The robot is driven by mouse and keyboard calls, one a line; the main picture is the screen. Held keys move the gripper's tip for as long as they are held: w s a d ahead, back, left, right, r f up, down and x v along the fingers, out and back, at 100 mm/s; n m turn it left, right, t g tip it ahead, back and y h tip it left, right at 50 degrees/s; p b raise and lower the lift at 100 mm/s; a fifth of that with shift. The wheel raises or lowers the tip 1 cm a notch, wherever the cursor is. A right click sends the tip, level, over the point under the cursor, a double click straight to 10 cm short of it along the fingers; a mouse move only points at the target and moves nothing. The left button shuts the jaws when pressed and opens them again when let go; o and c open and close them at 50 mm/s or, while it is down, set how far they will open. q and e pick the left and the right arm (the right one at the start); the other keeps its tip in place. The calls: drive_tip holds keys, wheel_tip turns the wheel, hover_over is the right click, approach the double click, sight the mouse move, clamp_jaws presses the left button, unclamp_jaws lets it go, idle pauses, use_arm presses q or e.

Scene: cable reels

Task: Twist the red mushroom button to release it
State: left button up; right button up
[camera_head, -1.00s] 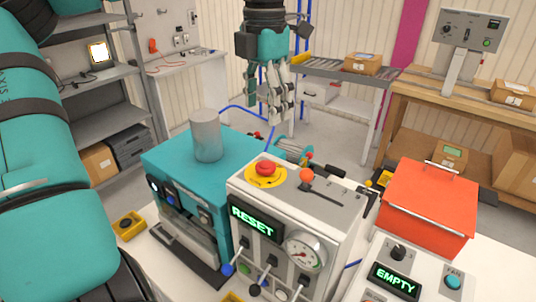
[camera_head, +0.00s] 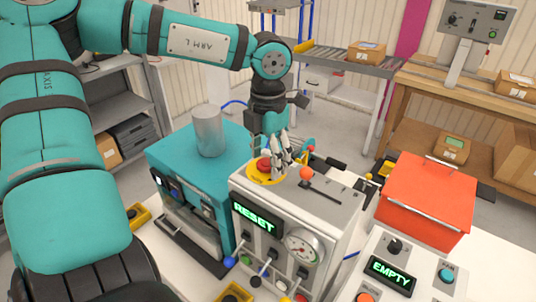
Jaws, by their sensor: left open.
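The red mushroom button (camera_head: 264,164) sits on a yellow round plate (camera_head: 258,178) on top of the grey control box (camera_head: 312,212). The box has a green RESET display (camera_head: 256,218) and a round gauge (camera_head: 302,246) on its front. My left gripper (camera_head: 281,163) is open and points down over the box top. Its fingers are right at the button and partly cover its right side. I cannot tell whether they touch it. My right gripper is not in view.
An orange-knobbed lever (camera_head: 307,173) stands on the box top just right of the button. A teal machine with a grey cylinder (camera_head: 208,131) is at left. A red-orange lidded box (camera_head: 428,200) and an EMPTY panel (camera_head: 391,276) are at right.

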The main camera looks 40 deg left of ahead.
use_arm(q)
drive_tip(key=c, duration=1.2)
drive_tip(key=shift+f+m+b, duration=0.2)
drive_tip(key=shift+m+b, duration=0.5)
drive_tip(key=shift+b, duration=0.5)
drive_tip(key=shift+m+b, duration=0.8)
drive_tip(key=shift+b, duration=0.05)
drive_tip(key=shift+r+m+b, duration=0.1)
drive_tip(key=shift+m+b, duration=0.75)
drive_tip(key=shift+m, duration=0.25)
drive_tip(key=shift+s+d+r+m+b, duration=0.1)
drive_tip(key=shift+m+b, duration=0.5)
drive_tip(key=shift+m, duration=0.8)
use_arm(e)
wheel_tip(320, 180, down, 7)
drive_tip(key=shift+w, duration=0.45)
use_arm(q)
drive_tip(key=o, duration=1.2)
drive_tip(key=shift+r, duration=0.1)
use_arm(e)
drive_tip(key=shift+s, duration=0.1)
